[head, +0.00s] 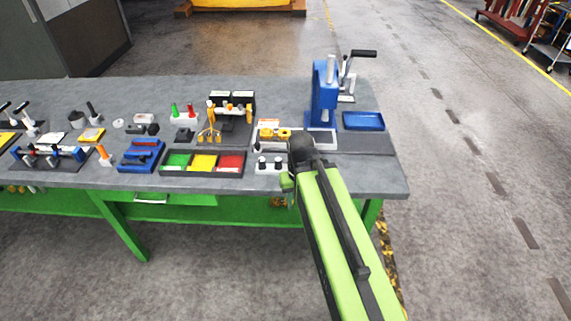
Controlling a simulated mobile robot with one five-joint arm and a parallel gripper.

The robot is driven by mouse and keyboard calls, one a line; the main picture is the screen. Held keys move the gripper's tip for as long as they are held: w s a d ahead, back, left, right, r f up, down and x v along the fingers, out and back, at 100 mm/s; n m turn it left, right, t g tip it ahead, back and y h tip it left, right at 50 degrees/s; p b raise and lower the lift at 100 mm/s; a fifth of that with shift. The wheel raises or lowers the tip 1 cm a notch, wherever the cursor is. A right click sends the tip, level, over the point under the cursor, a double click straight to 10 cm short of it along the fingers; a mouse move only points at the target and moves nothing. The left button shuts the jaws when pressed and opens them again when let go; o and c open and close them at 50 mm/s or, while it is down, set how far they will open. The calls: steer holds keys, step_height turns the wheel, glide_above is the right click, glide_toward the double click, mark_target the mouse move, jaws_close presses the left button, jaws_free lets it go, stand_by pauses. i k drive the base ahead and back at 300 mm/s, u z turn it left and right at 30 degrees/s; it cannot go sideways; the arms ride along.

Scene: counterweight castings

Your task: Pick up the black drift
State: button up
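I cannot single out the black drift for certain. Two small black-topped pieces stand in a white block (268,168) at the front edge of the bench, just left of my arm's end. Another dark upright piece (91,108) stands further left on the bench. My green arm reaches in from the lower right, and its dark end joint lies over the front right part of the bench. My gripper's fingers cannot be made out there, and I see nothing held. The arm hides part of the bench behind it.
The grey bench (330,180) has green legs. A blue press (325,95) and blue tray (363,121) stand at the right. A bin with green, yellow and red sections (203,173) lies left of my arm. Several tools crowd the left.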

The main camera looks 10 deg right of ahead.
mark_target(277, 166)
steer(key=z, duration=0.15)
steer(key=k, duration=0.4)
steer(key=u, duration=0.95)
steer(key=i, duration=1.2)
steer(key=u, duration=0.55)
